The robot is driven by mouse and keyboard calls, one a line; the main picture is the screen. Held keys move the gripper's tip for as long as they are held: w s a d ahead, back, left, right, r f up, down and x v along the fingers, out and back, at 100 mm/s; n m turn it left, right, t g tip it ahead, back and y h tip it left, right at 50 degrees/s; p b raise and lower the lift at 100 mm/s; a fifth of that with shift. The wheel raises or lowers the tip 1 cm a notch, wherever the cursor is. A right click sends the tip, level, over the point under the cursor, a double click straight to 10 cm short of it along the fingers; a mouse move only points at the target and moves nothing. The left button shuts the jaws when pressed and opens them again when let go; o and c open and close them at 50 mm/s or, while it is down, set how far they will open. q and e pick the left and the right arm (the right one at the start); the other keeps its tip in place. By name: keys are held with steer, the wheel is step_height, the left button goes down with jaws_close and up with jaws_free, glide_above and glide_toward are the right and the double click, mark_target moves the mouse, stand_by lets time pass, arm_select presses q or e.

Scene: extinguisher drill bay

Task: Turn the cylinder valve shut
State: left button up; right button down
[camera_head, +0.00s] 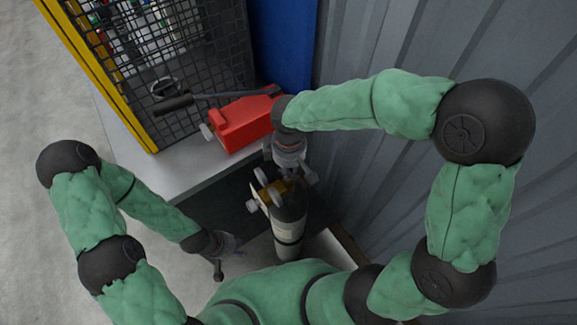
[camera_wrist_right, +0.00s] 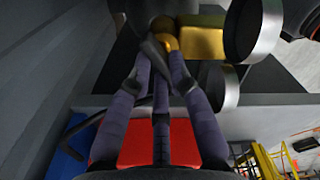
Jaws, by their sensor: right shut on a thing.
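The gas cylinder (camera_head: 288,222) stands upright below the bench, with a dark shoulder and a pale label. Its brass valve (camera_head: 271,189) shows at the top, partly covered by my right gripper (camera_head: 290,175). In the right wrist view the brass valve body (camera_wrist_right: 205,32) lies beyond the fingertips, with silver-rimmed round parts (camera_wrist_right: 222,86) beside it. My right gripper (camera_wrist_right: 160,48) is shut with its fingers converging on the valve; the exact contact is partly hidden. My left gripper (camera_head: 225,258) hangs low, left of the cylinder and apart from it; its finger gap is unclear.
A red box-like unit (camera_head: 242,122) with a long dark handle (camera_head: 175,104) rests on the grey bench (camera_head: 180,172) behind the cylinder. A black mesh panel (camera_head: 165,60) with a yellow frame stands behind. A corrugated wall (camera_head: 370,180) closes off the right. Floor is clear at left.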

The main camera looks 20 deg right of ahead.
steer(key=m, duration=0.6)
steer(key=shift+s+d, duration=0.1)
steer(key=shift+m, duration=0.3)
stand_by(0.3)
steer(key=c, duration=1.1)
jaws_free()
steer(key=shift+c, duration=0.2)
step_height(320, 180, up, 12)
